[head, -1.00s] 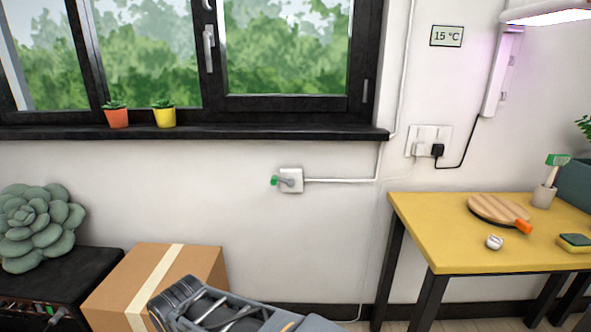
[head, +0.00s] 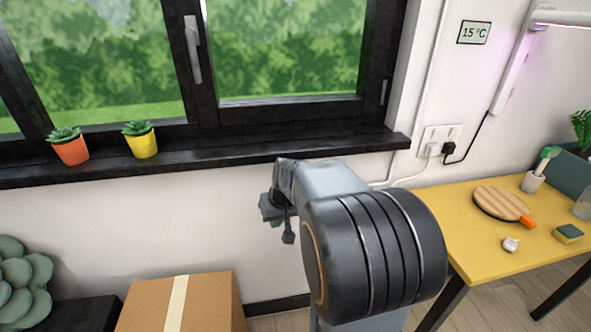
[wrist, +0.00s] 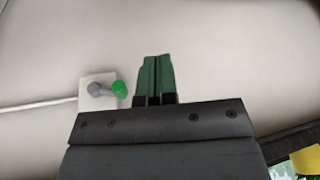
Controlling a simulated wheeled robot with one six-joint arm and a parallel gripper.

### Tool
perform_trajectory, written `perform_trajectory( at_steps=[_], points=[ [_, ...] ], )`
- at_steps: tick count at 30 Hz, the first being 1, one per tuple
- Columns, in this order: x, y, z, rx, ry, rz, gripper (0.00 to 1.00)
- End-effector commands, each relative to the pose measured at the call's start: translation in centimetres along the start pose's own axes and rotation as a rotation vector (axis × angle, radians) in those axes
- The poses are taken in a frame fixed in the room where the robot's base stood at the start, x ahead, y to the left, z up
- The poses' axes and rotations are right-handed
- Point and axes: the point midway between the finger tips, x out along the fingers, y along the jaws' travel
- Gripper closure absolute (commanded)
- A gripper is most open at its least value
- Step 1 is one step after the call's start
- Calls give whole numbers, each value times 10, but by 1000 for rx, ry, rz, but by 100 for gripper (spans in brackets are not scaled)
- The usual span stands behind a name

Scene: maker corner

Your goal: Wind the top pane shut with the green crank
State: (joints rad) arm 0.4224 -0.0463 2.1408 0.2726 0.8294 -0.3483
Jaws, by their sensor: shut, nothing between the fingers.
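The green crank handle (wrist: 119,89) shows in the wrist view, on a grey arm (wrist: 99,90) that comes off a white wall box (wrist: 85,103). My gripper (wrist: 154,60) is shut and empty, its green fingertips beside the handle, to its right in that view, with a gap between them in the picture. In the head view my gripper (head: 288,236) is below the sill, and my arm hides the crank. The window (head: 100,65) shows only in part. No separate top pane can be made out, and the window's upper edge is out of frame.
The dark sill (head: 230,155) juts out above my gripper, with an orange pot (head: 72,151) and a yellow pot (head: 143,147) on it. A cardboard box (head: 215,300) stands below. A yellow table (head: 455,235) with small items is at the right. A thermometer display (head: 474,32) reads 15 °C.

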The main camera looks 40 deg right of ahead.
Motion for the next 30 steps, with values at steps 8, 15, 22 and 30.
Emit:
perform_trajectory(
  at_steps=[8, 15, 22, 30],
  points=[
    [-60, 74, -63, 137, 57, -24, 100],
    [-63, 101, -77, 172, 83, -29, 100],
    [-30, 102, -80, 174, 82, -32, 100],
    [10, 101, -83, 173, 82, -29, 100]
  ],
)
